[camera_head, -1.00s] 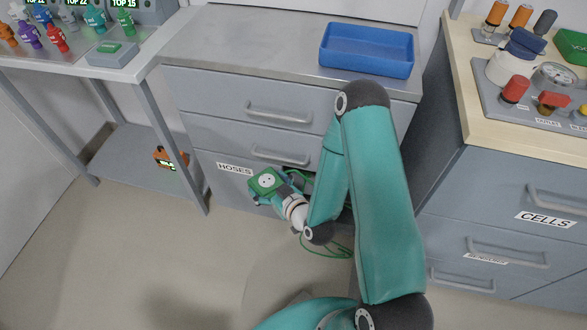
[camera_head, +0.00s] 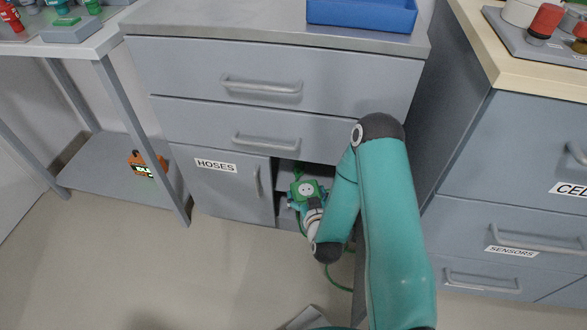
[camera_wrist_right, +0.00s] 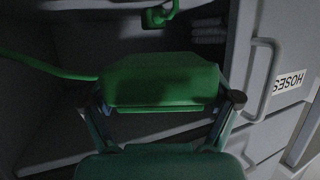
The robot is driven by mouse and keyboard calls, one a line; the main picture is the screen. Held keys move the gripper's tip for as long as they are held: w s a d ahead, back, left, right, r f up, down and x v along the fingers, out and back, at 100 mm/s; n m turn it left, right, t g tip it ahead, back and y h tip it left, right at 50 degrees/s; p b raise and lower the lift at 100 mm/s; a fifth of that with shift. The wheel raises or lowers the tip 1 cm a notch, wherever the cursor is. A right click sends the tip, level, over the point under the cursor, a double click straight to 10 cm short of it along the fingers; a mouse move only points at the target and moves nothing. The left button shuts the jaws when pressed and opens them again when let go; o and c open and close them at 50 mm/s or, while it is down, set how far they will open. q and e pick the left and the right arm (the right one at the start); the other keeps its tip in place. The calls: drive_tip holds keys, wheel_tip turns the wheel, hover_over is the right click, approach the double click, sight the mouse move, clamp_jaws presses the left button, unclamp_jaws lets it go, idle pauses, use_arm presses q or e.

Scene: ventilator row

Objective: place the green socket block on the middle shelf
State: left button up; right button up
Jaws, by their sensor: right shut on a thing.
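The green socket block (camera_head: 307,189), with a pale round socket face, is in front of the open cabinet compartment, right of the door labelled HOSES. My right gripper (camera_head: 309,200) is shut on it. In the right wrist view the block (camera_wrist_right: 160,82) sits between the two fingers of my gripper (camera_wrist_right: 163,102), with shelf boards (camera_wrist_right: 60,152) of the cabinet beyond. I cannot tell which board is the middle one. In the head view my arm hides part of the compartment. My left gripper is not in view.
The HOSES door (camera_head: 215,185) borders the opening on the left; drawers (camera_head: 262,90) are above. A green hose (camera_head: 335,280) hangs below my right wrist. In the wrist view a green fitting (camera_wrist_right: 160,16) and a folded pale stack (camera_wrist_right: 208,30) show inside the cabinet.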

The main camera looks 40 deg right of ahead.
drive_tip(key=b, duration=0.3)
hover_over(296, 169)
wheel_tip(296, 169, down, 3)
drive_tip(key=shift+f+b, duration=0.2)
drive_tip(key=shift+b, duration=0.9)
drive_tip(key=shift+s, duration=0.1)
drive_tip(key=o, duration=1.5)
drive_tip(key=shift+f, duration=0.25)
drive_tip(key=shift+r, duration=0.1)
